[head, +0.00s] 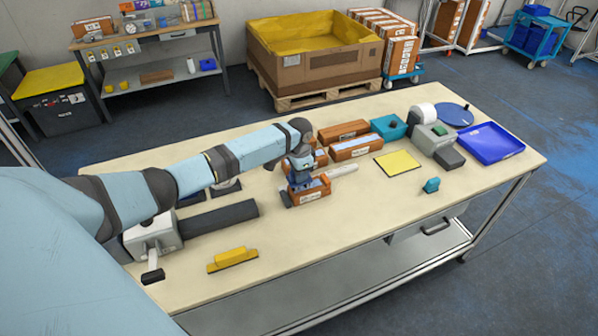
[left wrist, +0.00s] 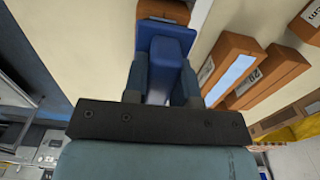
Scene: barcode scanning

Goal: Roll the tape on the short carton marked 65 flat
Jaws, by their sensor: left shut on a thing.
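My left gripper (head: 299,172) is shut on a blue hand tool, likely the roller. The tool (left wrist: 168,50) shows between the fingers in the left wrist view. In the head view the gripper points down over a short orange-brown carton (head: 318,193) with a pale strip on top and a white label on its side. The label is too small to read, so I cannot tell if it says 65. Whether the tool touches the carton's top is hidden by the gripper. My right gripper is not in view.
Longer cartons (head: 343,132) lie just behind, beside a teal box (head: 389,127). A yellow pad (head: 398,163), a small teal item (head: 431,186) and a blue tray (head: 490,146) lie to the right. A yellow block (head: 233,257) lies at the front left. The table's (head: 345,225) front middle is clear.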

